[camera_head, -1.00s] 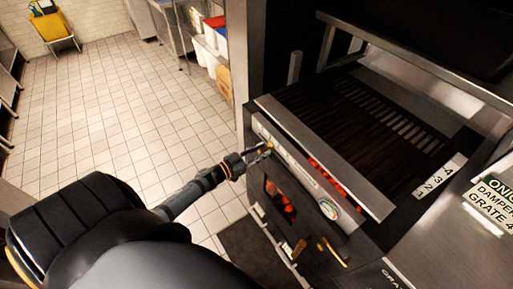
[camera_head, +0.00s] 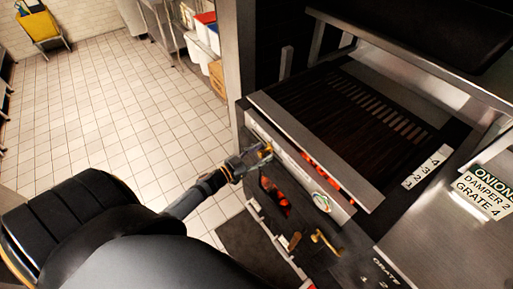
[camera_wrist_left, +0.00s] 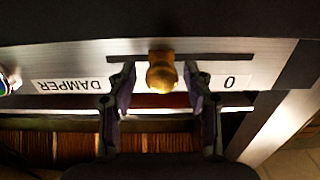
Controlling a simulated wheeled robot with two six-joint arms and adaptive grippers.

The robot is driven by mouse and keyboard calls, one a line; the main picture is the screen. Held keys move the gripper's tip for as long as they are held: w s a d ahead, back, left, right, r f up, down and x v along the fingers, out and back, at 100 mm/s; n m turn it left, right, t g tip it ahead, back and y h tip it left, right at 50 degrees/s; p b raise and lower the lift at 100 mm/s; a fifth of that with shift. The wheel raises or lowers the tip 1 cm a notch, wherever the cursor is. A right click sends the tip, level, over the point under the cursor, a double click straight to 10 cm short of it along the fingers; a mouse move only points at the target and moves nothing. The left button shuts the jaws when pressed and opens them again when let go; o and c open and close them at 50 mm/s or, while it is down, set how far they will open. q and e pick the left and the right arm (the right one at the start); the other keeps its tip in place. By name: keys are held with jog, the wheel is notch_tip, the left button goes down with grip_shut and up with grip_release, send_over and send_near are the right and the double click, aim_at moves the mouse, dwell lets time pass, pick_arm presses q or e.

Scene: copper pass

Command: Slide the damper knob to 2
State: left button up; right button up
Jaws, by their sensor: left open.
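The damper knob (camera_wrist_left: 162,72) is a brass knob on a dark horizontal slot in the steel front strip of the grill. In the left wrist view it stands between the fingers of my left gripper (camera_wrist_left: 160,95), near the label "0" (camera_wrist_left: 229,82). The word "DAMPER" (camera_wrist_left: 69,86) shows upside down to the left; the number 2 is not visible on the strip. My left gripper (camera_head: 262,152) is open around the knob, with a gap to each finger. In the head view the knob is small and mostly hidden by the gripper. My right gripper is not in view.
The charcoal grill (camera_head: 345,115) has dark grates and glowing coals in a front opening (camera_head: 275,195). A sign (camera_head: 481,192) reads "ONIONS DAMPER 2 GRATE 4". A number strip (camera_head: 427,167) lies right of the grates.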

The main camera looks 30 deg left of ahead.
pick_arm(q)
jog(key=v, duration=1.2)
jog(key=shift+a+f, duration=0.1)
jog(key=shift+f, duration=0.05)
